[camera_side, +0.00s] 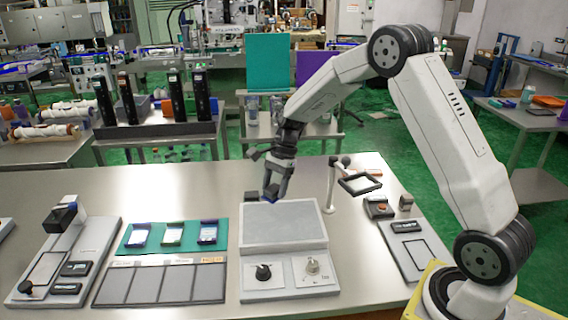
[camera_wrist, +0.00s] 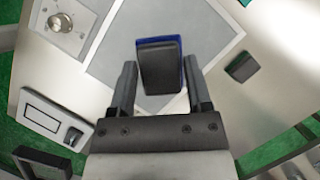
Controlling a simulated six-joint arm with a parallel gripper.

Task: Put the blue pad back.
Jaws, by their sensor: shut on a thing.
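The blue pad (camera_wrist: 188,62) shows in the wrist view as a blue edge around a dark block (camera_wrist: 158,66). The block lies between the two fingers of my gripper (camera_wrist: 160,88), which is shut on it. In the side view my gripper (camera_side: 274,190) points down just behind the back edge of the grey plate (camera_side: 284,223) of the white machine. The pad is mostly hidden by the fingers there. In the wrist view the grey plate (camera_wrist: 112,48) lies below and beyond the held block. I cannot tell the exact height of the pad.
A small dark block (camera_side: 253,197) stands on the table left of my gripper, also in the wrist view (camera_wrist: 243,67). A white post with a black frame (camera_side: 360,184) rises at the right. A teal mat (camera_side: 190,246) with small holders lies left of the machine.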

